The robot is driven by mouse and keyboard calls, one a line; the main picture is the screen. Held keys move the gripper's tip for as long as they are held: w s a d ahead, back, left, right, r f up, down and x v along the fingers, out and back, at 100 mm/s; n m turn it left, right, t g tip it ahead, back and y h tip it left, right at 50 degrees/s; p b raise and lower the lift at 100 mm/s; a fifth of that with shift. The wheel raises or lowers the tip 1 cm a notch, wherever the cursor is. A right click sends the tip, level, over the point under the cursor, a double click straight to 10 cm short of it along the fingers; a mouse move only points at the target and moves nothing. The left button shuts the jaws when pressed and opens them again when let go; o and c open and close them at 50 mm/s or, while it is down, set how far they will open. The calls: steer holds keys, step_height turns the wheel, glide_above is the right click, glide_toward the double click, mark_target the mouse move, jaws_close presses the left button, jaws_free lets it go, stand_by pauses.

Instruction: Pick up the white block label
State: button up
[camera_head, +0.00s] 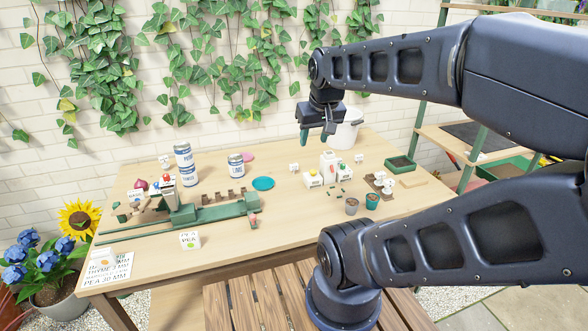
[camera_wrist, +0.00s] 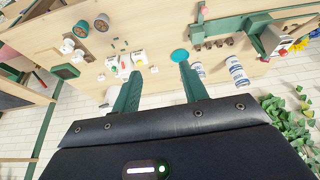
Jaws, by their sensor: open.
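A white block label (camera_head: 190,240) with green lettering that seems to read PEA stands upright near the front edge of the wooden table, in front of the green rail device. My gripper (camera_head: 316,133) hangs high above the back of the table, far behind and to the right of this block. In the wrist view my gripper's two green fingers (camera_wrist: 160,72) are spread apart with nothing between them. I cannot make out the lettered block surely in the wrist view.
A green rail device (camera_head: 215,212) lies across the table's left half. Small white boxes (camera_head: 313,179), pots (camera_head: 352,206) and a tray (camera_head: 400,164) fill the right. A lettered sheet (camera_head: 108,268) lies at front left.

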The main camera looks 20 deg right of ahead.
steer(key=w+d+n+g, duration=0.15)
steer(key=w+n, duration=0.35)
steer(key=w, duration=0.8)
steer(key=n+g+h, duration=0.2)
steer(key=n+g, duration=0.1)
steer(key=n, duration=1)
glide_above(294, 169)
steer(key=f, duration=2.7)
steer(key=shift+w+a+f, duration=0.2)
steer(key=shift+w+f, duration=0.25)
steer(key=shift+f, duration=0.35)
steer(key=f, duration=0.5)
steer(key=shift+d+f, duration=0.1)
steer(key=shift+d, duration=0.25)
steer(key=shift+d+f, duration=0.1)
steer(key=shift+f, duration=2.45)
jaws_close()
